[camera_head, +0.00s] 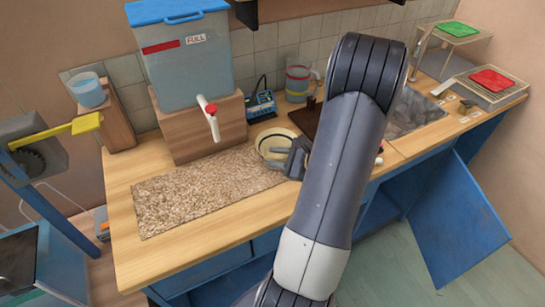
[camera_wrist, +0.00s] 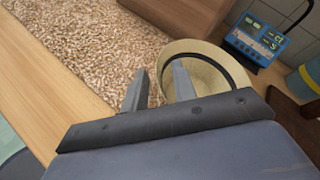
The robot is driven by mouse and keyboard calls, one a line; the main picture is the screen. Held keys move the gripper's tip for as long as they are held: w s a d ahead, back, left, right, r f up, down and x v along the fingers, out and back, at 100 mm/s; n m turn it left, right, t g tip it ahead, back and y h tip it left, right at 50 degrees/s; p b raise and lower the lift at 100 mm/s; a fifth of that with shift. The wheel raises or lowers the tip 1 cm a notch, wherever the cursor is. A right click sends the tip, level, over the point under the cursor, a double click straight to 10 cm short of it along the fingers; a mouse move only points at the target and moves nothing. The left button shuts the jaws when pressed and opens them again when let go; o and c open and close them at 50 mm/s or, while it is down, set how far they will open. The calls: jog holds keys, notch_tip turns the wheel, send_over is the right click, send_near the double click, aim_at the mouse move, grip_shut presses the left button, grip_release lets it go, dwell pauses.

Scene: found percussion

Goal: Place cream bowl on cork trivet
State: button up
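The cream bowl (camera_head: 268,142) has a dark band inside its rim and stands on the wooden counter at the right end of a speckled tan mat. It also shows in the wrist view (camera_wrist: 210,62). My gripper (camera_head: 292,152) is at the bowl's near right side in the head view. In the wrist view, my gripper's fingers (camera_wrist: 158,84) are apart, with the bowl's near rim between them; one finger overlaps the bowl's inside and the other is outside. I cannot tell whether they touch it. I cannot clearly identify a cork trivet; my arm hides part of the counter.
The speckled mat (camera_head: 195,192) covers much of the counter's left. Behind stand a blue-lidded water tank (camera_head: 185,65) on a wooden block, a blue meter (camera_head: 261,106) and a striped mug (camera_head: 297,84). A dark brown board (camera_head: 305,117) lies partly behind my arm. A blue cabinet door (camera_head: 455,225) hangs open.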

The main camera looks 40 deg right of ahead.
jog(key=b+v, duration=0.1)
jog(key=v, duration=0.9)
jog(key=shift+s+r, duration=0.15)
jog(key=shift+s, duration=0.2)
